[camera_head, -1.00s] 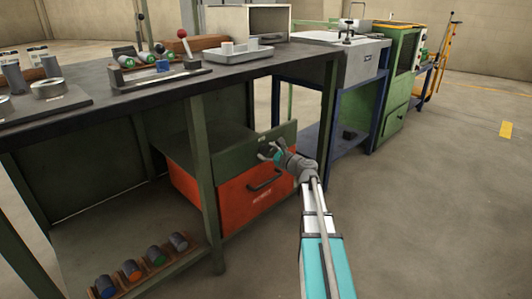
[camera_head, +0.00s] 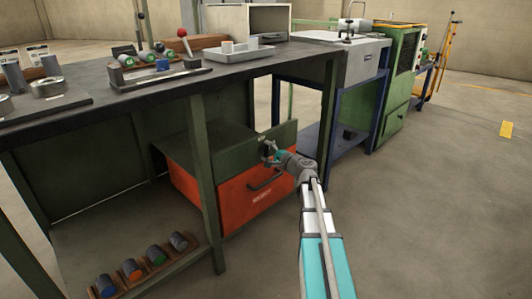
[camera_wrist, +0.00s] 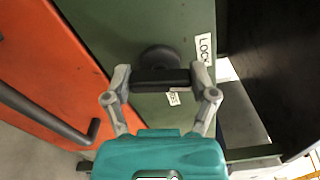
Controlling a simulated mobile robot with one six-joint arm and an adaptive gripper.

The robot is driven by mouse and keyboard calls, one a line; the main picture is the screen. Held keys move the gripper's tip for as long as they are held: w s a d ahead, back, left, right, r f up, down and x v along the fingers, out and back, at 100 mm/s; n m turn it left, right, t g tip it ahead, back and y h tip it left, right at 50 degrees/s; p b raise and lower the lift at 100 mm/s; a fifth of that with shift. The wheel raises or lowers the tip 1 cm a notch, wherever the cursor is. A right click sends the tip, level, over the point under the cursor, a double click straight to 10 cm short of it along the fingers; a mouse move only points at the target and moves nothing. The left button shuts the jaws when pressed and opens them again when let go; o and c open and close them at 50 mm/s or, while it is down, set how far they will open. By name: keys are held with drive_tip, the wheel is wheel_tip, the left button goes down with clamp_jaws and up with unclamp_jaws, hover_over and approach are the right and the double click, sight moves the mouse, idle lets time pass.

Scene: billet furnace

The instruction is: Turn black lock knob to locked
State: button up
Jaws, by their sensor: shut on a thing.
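The black lock knob (camera_wrist: 160,62) is on a green panel (camera_wrist: 120,30). It has a round base and a bar-shaped grip. In the wrist view my gripper (camera_wrist: 161,78) is shut on the bar, one finger at each end. The bar lies across the picture, roughly level. In the head view my gripper (camera_head: 269,151) is at the green panel (camera_head: 286,135) and mostly hides the knob.
An orange drawer (camera_head: 235,208) with a dark bar handle (camera_wrist: 45,115) is below the panel, close beside my gripper. A bench leg (camera_head: 203,170) stands to the left. Several cylinders lie on a low rack (camera_head: 150,270). Open floor (camera_head: 440,200) is to the right.

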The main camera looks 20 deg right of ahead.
drive_tip(key=shift+s+a+f+n, duration=0.1)
drive_tip(key=shift+n, duration=0.6)
drive_tip(key=shift+s+a+n, duration=0.1)
drive_tip(key=shift+n, duration=0.6)
drive_tip(key=o, duration=0.9)
drive_tip(key=shift+c, duration=0.2)
drive_tip(key=shift+o, duration=0.9)
drive_tip(key=shift+w+d, duration=0.1)
drive_tip(key=v, duration=1.2)
